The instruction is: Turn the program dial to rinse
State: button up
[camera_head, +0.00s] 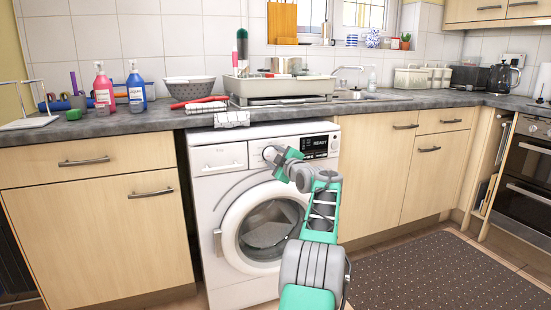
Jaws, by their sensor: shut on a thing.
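The white washing machine (215,188) stands under the counter, with its round glass door (268,225) closed. Its display (315,143) at the upper right of the front reads "READY". The program dial (268,153) is a round knob left of the display, partly hidden by my gripper. My gripper (274,156) reaches the control panel from the lower right and is shut on the dial. The fingertips are small here, and the dial's pointer and markings cannot be read. My arm covers the right part of the machine's front.
The grey counter (160,115) runs above the machine, with a striped cloth (231,119) hanging over its edge. A dish rack (280,86), a bowl (188,90) and soap bottles (136,88) stand on it. Wooden cabinets (95,220) flank the machine. A dark mat (440,275) lies at right.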

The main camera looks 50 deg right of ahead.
jog(key=shift+s+d+f, duration=0.15)
jog(key=shift+d+f, duration=0.05)
jog(key=shift+f, duration=0.05)
jog(key=o, duration=1.1)
jog(key=shift+s+d, duration=0.1)
jog(key=shift+o, duration=1.3)
jog(key=shift+w+a+r, duration=0.15)
jog(key=shift+w+a, duration=0.05)
jog(key=shift+a, duration=0.05)
jog(key=p+v, duration=0.1)
jog(key=v, duration=0.6)
jog(key=shift+s+a, duration=0.25)
jog(key=shift+s, duration=0.05)
jog(key=shift+p, duration=0.3)
